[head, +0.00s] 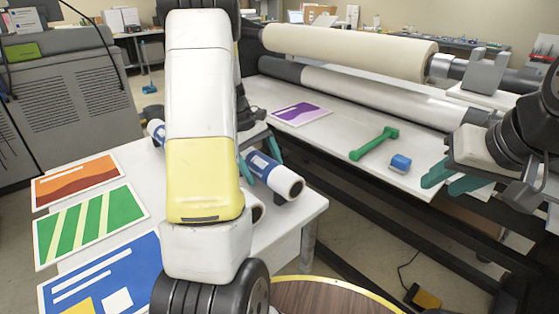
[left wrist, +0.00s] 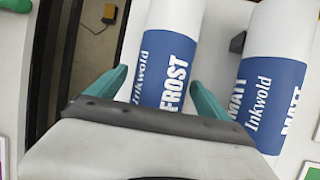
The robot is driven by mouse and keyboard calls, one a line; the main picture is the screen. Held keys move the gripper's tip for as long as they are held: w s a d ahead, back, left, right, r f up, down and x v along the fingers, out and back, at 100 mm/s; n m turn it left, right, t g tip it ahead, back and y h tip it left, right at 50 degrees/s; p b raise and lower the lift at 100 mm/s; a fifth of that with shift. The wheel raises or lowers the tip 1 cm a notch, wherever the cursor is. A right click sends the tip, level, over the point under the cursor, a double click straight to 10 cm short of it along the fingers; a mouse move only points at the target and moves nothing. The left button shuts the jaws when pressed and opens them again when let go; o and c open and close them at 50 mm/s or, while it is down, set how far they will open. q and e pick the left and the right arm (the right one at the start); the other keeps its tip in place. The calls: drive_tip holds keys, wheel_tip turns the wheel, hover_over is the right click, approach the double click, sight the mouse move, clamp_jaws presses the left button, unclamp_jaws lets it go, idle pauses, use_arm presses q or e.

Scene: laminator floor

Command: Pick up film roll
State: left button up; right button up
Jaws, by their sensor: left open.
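A white film roll with a blue label reading "FROST" (left wrist: 165,75) lies on the white table; it also shows in the head view (head: 286,182). My left gripper (left wrist: 157,92) is open, with one teal finger on each side of this roll. In the head view the left gripper (head: 259,160) is partly hidden behind my arm. I cannot tell whether the fingers touch the roll. A second roll labelled "MATT" (left wrist: 272,95) lies to the right in the left wrist view. In the head view my arm hides much of it. My right gripper (head: 452,180) is open and empty at the right.
Orange (head: 76,180), green (head: 90,225) and blue prints (head: 100,275) lie on the white table (head: 312,208). The laminator bed (head: 340,128) holds a purple print (head: 301,114), a green tool (head: 374,143) and a blue item (head: 400,163). A round wooden top (head: 335,298) is in front.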

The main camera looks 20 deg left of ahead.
use_arm(q)
drive_tip(key=shift+d+f, duration=0.15)
drive_tip(key=shift+f, duration=0.2)
drive_tip(key=shift+r, duration=0.1)
clamp_jaws()
